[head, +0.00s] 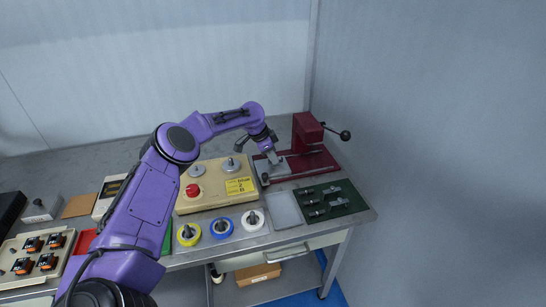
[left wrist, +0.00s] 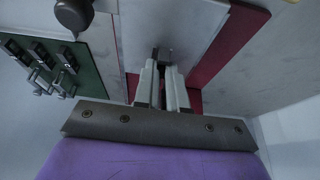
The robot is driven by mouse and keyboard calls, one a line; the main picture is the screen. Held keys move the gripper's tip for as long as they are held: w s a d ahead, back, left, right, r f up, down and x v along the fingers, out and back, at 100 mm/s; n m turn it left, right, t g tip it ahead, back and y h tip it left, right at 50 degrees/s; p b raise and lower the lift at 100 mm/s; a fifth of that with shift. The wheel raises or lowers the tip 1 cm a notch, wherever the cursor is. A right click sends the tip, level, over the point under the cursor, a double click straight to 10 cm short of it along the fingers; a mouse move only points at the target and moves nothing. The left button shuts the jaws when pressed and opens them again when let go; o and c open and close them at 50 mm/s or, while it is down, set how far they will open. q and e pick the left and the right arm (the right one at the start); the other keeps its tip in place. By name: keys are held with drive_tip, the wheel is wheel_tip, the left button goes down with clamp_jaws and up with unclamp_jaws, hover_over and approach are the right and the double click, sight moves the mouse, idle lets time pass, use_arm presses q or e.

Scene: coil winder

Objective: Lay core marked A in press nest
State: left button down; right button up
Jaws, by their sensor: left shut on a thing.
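The dark red press (head: 309,133) with a black-knobbed lever stands at the back right of the bench, and its red base also shows in the left wrist view (left wrist: 238,38). My left gripper (head: 273,157) is low over the press's left front part. In the left wrist view its fingers (left wrist: 163,68) are shut on a small dark grey piece (left wrist: 163,52), mostly hidden between them. It looks like a core, but I cannot read a letter on it. I cannot tell whether it touches the nest. My right gripper is out of view.
A green mat (head: 351,207) with several grey metal parts lies front right, beside a bare grey plate (head: 283,211). The beige winder box (head: 212,201) stands left of the press. Yellow (head: 188,235), blue (head: 222,228) and white (head: 253,220) spools line the front.

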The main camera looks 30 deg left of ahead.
use_arm(q)
drive_tip(key=shift+f, duration=0.1)
idle(0.3)
drive_tip(key=shift+f+b, duration=0.4)
drive_tip(key=c, duration=1.1)
unclamp_jaws()
drive_tip(key=shift+r, duration=0.1)
drive_tip(key=b+v, duration=0.1)
drive_tip(key=v, duration=0.9)
drive_tip(key=shift+r, duration=0.2)
drive_tip(key=shift+r, duration=0.1)
